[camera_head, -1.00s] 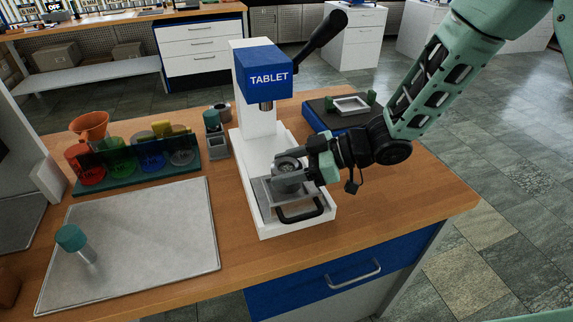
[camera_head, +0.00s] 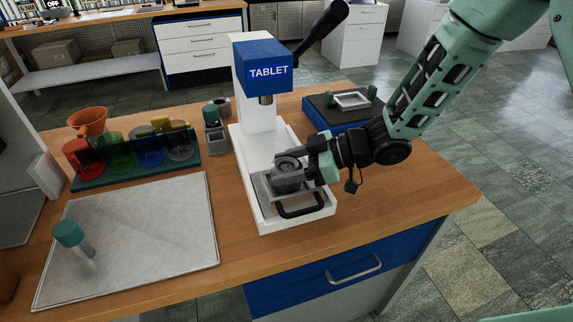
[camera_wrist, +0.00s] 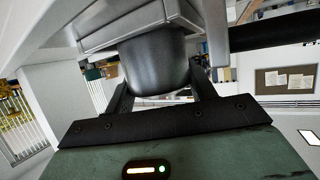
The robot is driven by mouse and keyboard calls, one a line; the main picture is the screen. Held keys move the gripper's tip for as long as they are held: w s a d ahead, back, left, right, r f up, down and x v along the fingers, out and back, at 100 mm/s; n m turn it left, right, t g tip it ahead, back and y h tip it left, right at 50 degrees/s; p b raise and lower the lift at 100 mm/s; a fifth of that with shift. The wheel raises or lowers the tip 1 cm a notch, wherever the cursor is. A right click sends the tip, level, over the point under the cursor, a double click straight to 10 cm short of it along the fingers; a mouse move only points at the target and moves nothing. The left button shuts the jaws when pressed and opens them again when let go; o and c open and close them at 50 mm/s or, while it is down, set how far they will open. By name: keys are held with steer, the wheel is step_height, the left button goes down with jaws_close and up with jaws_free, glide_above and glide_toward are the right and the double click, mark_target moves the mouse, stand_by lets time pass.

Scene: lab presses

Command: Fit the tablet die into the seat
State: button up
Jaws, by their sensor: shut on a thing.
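The tablet die is a grey round piece with a ring-shaped top (camera_head: 287,162). My gripper (camera_head: 289,178) is shut on it from the right, with one finger on its near side. In the wrist view the die shows as a dark cylinder (camera_wrist: 155,65) between the two fingers. The die is over the grey sliding carriage (camera_head: 268,206) of the white press, which carries the seat. The seat itself is hidden under the die and fingers, so I cannot tell whether the die touches it. The press (camera_head: 265,72) has a blue head marked TABLET, with its ram (camera_head: 265,99) behind the die.
A black handle (camera_head: 300,210) is at the carriage's front. The press lever (camera_head: 322,30) rises to the upper right. A blue-black unit (camera_head: 325,118) stands behind my arm. Colored beakers in a rack (camera_head: 135,165) and a pale mat (camera_head: 140,240) with a teal-capped tool (camera_head: 70,235) are left.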

steer(key=shift+f, duration=0.4)
steer(key=o, duration=1.4)
steer(key=shift+c, duration=0.2)
steer(key=shift+d, duration=0.15)
steer(key=v, duration=1.7)
steer(key=shift+b, duration=0.3)
steer(key=shift+r, duration=0.1)
